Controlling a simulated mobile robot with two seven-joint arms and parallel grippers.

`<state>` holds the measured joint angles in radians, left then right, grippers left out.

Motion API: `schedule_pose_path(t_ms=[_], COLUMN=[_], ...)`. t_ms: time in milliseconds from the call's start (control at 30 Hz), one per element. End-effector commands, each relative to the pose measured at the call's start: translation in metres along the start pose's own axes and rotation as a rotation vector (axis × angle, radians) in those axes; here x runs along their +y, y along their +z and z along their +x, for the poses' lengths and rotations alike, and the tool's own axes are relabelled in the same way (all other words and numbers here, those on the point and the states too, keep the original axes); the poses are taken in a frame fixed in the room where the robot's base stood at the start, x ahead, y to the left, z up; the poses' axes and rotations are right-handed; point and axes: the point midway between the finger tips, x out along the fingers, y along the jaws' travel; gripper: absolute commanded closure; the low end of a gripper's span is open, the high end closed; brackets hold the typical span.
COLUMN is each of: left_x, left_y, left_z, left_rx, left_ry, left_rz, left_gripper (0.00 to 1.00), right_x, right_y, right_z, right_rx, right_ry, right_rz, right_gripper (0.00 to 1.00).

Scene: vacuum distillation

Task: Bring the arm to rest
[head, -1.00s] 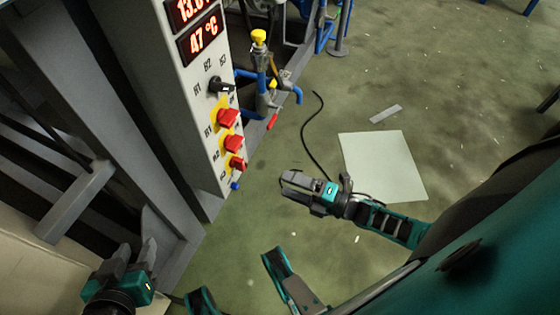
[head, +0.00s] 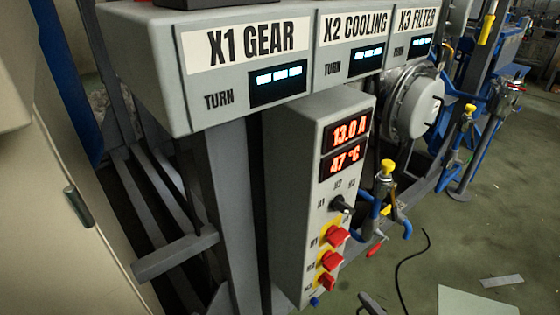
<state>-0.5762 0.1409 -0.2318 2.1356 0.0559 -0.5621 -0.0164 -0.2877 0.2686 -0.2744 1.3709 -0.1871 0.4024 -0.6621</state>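Only a dark tip of my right gripper (head: 371,304) shows at the bottom edge of the head view, below and to the right of the grey control box (head: 290,215). The rest of that arm is cut off, and I cannot tell whether the gripper is open or shut. My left gripper is out of the picture. The box has red displays reading 13.0 A and 47 °C, a black selector knob (head: 341,204) and three red switches (head: 331,261) on yellow plates.
A wide grey panel labelled X1 GEAR, X2 COOLING and X3 FILTER (head: 160,75) overhangs the box. Blue pipes with yellow-capped valves (head: 387,168) stand to the right. A black hose (head: 398,270) and a pale sheet (head: 470,302) lie on the green floor, otherwise fairly open there.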

Motion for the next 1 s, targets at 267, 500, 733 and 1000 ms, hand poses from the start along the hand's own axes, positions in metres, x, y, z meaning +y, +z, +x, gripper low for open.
schedule_pose_path(t_ms=[267, 500, 733, 1000], left_x=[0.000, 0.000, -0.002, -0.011], left_y=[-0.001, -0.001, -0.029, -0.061], left_z=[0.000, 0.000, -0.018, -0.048], left_rx=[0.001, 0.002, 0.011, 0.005], left_ry=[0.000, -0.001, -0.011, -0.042], left_rz=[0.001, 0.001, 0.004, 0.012], left_gripper=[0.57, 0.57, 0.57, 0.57], right_x=[0.022, 0.036, 0.063, 0.103], right_y=[-0.051, -0.085, -0.106, -0.121], right_z=[-0.017, -0.044, -0.062, -0.078], right_rx=[-0.243, -0.380, -0.440, -0.458], right_ry=[-0.060, -0.108, -0.119, -0.097], right_rz=[0.609, 0.963, 1.070, 1.052], right_gripper=[0.23, 0.23, 0.23, 0.23])
